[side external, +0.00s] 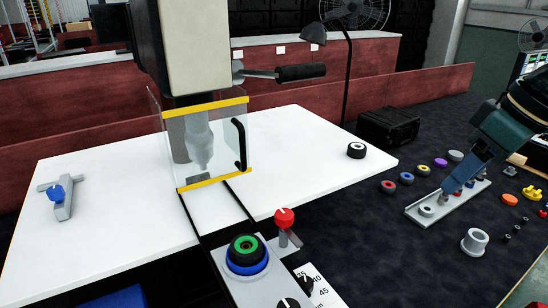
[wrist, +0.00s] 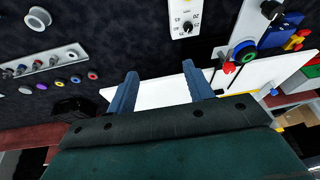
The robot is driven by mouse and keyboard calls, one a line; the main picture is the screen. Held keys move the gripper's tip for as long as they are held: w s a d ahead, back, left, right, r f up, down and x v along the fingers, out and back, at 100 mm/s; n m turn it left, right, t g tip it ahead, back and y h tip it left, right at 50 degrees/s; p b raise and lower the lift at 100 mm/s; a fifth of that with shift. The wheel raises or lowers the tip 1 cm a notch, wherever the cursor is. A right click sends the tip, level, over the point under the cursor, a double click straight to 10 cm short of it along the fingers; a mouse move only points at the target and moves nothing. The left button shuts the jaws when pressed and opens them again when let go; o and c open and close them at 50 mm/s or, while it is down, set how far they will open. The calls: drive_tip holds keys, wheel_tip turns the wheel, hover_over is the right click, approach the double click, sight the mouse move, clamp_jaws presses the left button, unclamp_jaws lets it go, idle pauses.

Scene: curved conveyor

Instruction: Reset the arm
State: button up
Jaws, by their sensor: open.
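My gripper (side external: 456,180) is at the right of the side view, its blue fingers pointing down and left above the grey channel-shaped rail (side external: 412,213). In the wrist view my gripper (wrist: 159,70) has its two blue fingers wide apart with nothing between them. Beyond the fingers lie dark floor covering and a white tabletop (wrist: 150,92). The side view partly hides the far finger behind the near one.
Several coloured rings lie behind the rail. A grey flanged spool (side external: 474,242) stands in front. A black box (side external: 388,126) and a black-and-white roller (side external: 356,150) are further left. A machine with a clear guard (side external: 232,140) stands over the white table (side external: 110,190).

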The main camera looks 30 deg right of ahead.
drive_tip(key=s+d+f+t+h, duration=0.1)
drive_tip(key=s+d+f, duration=0.3)
drive_tip(key=s+d, duration=0.1)
drive_tip(key=shift+s+d+m+t, duration=0.25)
drive_tip(key=shift+m+t, duration=0.05)
drive_tip(key=shift+m, duration=0.1)
idle(1.4)
